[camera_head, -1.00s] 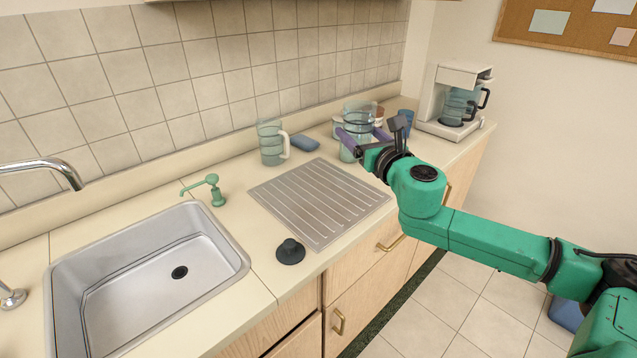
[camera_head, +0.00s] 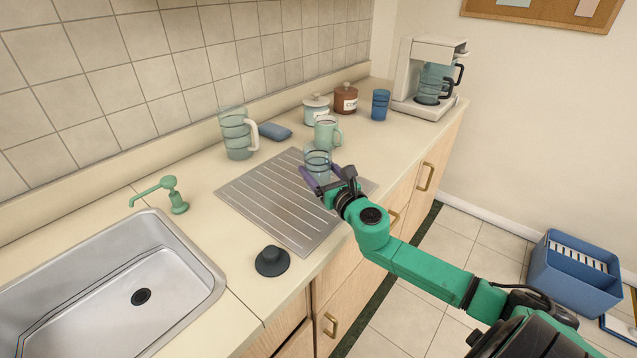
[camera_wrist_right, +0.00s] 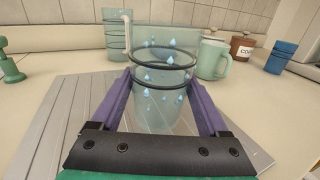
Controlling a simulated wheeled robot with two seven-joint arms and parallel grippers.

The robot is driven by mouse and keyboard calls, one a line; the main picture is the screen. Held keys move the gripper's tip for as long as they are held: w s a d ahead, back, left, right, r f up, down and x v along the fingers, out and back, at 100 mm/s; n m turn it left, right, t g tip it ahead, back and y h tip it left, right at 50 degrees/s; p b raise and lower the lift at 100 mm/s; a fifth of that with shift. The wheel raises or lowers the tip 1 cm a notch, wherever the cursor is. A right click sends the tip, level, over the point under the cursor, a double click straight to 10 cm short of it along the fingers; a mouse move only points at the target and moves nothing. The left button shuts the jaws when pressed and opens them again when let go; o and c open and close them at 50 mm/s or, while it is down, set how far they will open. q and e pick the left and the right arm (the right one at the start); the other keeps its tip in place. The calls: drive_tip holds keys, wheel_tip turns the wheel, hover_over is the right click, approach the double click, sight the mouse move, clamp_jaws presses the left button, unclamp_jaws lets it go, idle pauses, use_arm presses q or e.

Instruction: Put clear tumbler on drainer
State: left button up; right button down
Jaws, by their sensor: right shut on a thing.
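The clear tumbler (camera_head: 317,158) is see-through with dark rings and is upright. In the right wrist view the tumbler (camera_wrist_right: 160,100) shows blue drop marks and stands between the purple fingers. My right gripper (camera_head: 320,172) is shut on it, one finger on each side. The drainer (camera_head: 265,205) is a ribbed metal board set on the counter right of the sink. The tumbler is over its far right part. I cannot tell whether its base touches the board. The drainer also shows in the right wrist view (camera_wrist_right: 58,120). My left gripper is out of view.
A green mug (camera_head: 327,133), two lidded jars, a blue cup (camera_head: 380,104) and a coffee maker (camera_head: 428,75) stand farther right. A dark sink plug (camera_head: 272,261) lies at the drainer's near edge.

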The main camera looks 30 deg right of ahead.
wheel_tip(320, 180, down, 2)
drive_tip(key=shift+s+f+b, duration=0.1)
drive_tip(key=shift+b, duration=0.2)
drive_tip(key=shift+f, duration=0.25)
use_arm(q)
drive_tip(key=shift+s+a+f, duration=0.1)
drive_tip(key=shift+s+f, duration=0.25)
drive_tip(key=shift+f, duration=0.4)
use_arm(e)
unclamp_jaws()
drive_tip(key=shift+r, duration=0.25)
drive_tip(key=s, duration=0.4)
drive_tip(key=s+b, duration=0.1)
drive_tip(key=s, duration=0.6)
drive_tip(key=shift+s+a+b, duration=0.3)
drive_tip(key=shift+a, duration=0.05)
drive_tip(key=shift+s, duration=0.2)
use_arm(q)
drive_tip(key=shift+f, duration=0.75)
